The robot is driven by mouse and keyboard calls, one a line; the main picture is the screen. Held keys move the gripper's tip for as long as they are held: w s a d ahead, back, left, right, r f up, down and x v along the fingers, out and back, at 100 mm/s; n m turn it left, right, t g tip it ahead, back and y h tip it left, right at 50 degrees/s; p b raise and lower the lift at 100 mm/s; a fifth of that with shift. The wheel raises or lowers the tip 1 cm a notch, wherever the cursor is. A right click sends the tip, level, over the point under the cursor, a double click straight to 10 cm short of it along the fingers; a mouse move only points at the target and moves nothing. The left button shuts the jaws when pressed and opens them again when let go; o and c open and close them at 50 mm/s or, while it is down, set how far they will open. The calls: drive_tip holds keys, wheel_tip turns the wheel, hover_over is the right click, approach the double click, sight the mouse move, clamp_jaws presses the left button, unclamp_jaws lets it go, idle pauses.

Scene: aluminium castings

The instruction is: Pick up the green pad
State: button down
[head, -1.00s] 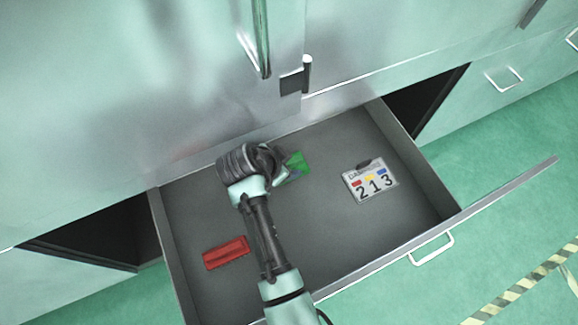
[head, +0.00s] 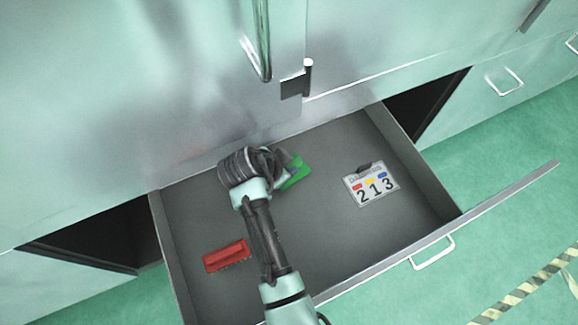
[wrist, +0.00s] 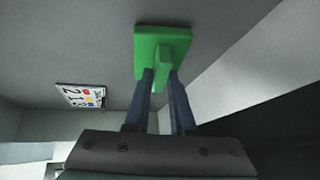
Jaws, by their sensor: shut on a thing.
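The green pad (head: 297,174) shows in the head view just right of my gripper, over the back middle of the open drawer; my wrist hides part of it. In the wrist view the green pad (wrist: 150,42) is a flat rectangle with a raised grip on the near side. My gripper (wrist: 160,80) is shut on that grip, one dark finger on each side. In the head view my gripper (head: 284,172) is mostly hidden behind my wrist. I cannot tell whether the pad touches the drawer floor.
The open drawer (head: 320,235) also holds a red block (head: 227,256) at the left and a white number card (head: 371,184) reading 213 at the right. Cabinet fronts rise behind it. The drawer floor between these things is clear.

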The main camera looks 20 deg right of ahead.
wheel_tip(320, 180, up, 4)
drive_tip(key=shift+f+p, duration=0.1)
drive_tip(key=shift+p, duration=0.5)
drive_tip(key=s, duration=0.6)
drive_tip(key=s+p, duration=0.1)
drive_tip(key=s, duration=1.1)
drive_tip(key=shift+d+f+p, duration=0.2)
drive_tip(key=shift+d+p, duration=0.1)
drive_tip(key=c, duration=1.3)
unclamp_jaws()
clamp_jaws()
